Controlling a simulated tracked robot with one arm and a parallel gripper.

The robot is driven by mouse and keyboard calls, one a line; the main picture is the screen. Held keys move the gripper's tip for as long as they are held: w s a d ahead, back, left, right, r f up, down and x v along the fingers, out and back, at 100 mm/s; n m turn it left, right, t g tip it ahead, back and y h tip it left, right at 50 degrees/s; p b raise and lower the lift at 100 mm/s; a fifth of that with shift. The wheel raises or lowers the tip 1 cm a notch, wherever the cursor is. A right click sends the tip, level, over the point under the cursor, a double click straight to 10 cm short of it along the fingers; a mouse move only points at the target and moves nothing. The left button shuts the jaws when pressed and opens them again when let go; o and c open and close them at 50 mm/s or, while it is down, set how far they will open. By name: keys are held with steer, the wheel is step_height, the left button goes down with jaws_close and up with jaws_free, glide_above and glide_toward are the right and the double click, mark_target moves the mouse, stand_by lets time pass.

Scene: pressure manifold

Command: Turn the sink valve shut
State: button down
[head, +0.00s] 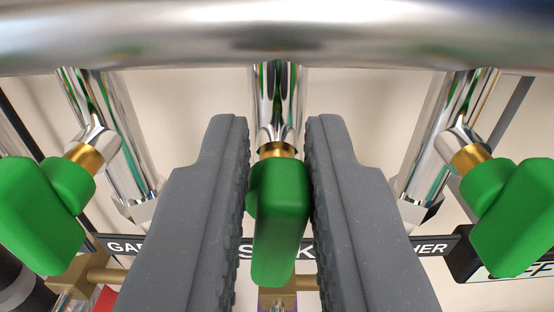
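The sink valve's green handle (280,225) is in the middle, on a brass stem (278,150) under a chrome pipe. Its lever points down the picture, roughly in line with the pipe. A dark label (245,250) behind it shows parts of "SINK", mostly hidden by the handle and fingers. My gripper (278,135) has its two grey ridged fingers on either side of this handle. Narrow gaps show beside the lever, so the fingers look open around it. Whether either finger touches the wider upper part, I cannot tell.
A third green handle (510,215) stands at the right, near a label ending "HER" (430,248). A thick chrome pipe (280,35) crosses the top.

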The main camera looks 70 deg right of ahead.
steer(key=shift+s+a+f, duration=0.1)
steer(key=shift+a+f, duration=0.1)
steer(key=shift+a, duration=0.3)
steer(key=shift+s+d+r, duration=0.1)
steer(key=shift+s+d, duration=0.05)
steer(key=shift+d, duration=0.3)
steer(key=shift+s+d+m+p, duration=0.2)
steer(key=shift+d+m+p, duration=0.1)
steer(key=shift+m+p, duration=0.45)
steer(key=shift+s+d+f+m+p, duration=0.1)
steer(key=shift+s+f+m+p, duration=0.15)
steer(key=shift+m, duration=2.5)
steer(key=shift+s+d+f+m+p, duration=0.15)
steer(key=shift+f+m+p, duration=0.2)
steer(key=shift+m, duration=2.4)
steer(key=shift+s+f+m+p, duration=0.2)
steer(key=shift+f+m, duration=0.15)
steer(key=shift+m, duration=2.4)
steer(key=shift+a, duration=0.1)
